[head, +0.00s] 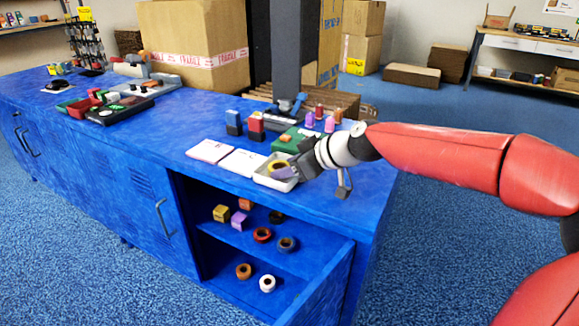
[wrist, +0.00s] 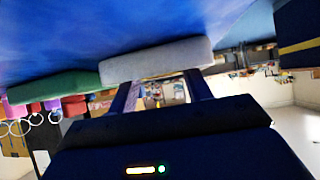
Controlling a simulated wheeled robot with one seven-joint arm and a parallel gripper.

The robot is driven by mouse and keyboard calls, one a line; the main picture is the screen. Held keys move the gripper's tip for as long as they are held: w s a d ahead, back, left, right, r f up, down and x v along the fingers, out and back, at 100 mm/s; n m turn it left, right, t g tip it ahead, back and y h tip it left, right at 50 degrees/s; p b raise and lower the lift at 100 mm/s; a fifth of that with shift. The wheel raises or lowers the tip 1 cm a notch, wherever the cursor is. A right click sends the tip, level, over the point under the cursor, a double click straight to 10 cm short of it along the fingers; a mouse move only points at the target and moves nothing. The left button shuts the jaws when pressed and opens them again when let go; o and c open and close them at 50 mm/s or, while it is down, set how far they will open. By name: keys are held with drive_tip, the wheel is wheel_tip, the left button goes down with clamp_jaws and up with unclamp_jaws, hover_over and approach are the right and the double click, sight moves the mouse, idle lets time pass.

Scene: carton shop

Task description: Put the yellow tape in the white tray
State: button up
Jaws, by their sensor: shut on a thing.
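The yellow tape (head: 278,165) is a small roll at the tips of my gripper (head: 283,171) in the head view. My gripper is shut on it. The white tray (head: 273,184) stands on the blue counter near its front edge, and the tape shows within the tray's outline. I cannot tell whether the tape touches the tray floor. In the wrist view, the pale side of the tray (wrist: 155,60) lies just beyond my gripper's fingers (wrist: 165,92). The tape is not clear there.
White sheets (head: 225,157) lie left of the tray. A green box (head: 287,143), stamps (head: 255,126) and small bottles stand behind it. Below, an open cupboard shelf (head: 262,243) holds several tape rolls and small boxes. A large carton (head: 195,45) stands at the back.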

drive_tip(key=o, duration=0.7)
drive_tip(key=shift+c, duration=0.2)
drive_tip(key=shift+d+r, duration=0.1)
drive_tip(key=p+v, duration=0.1)
drive_tip(key=v, duration=1.1)
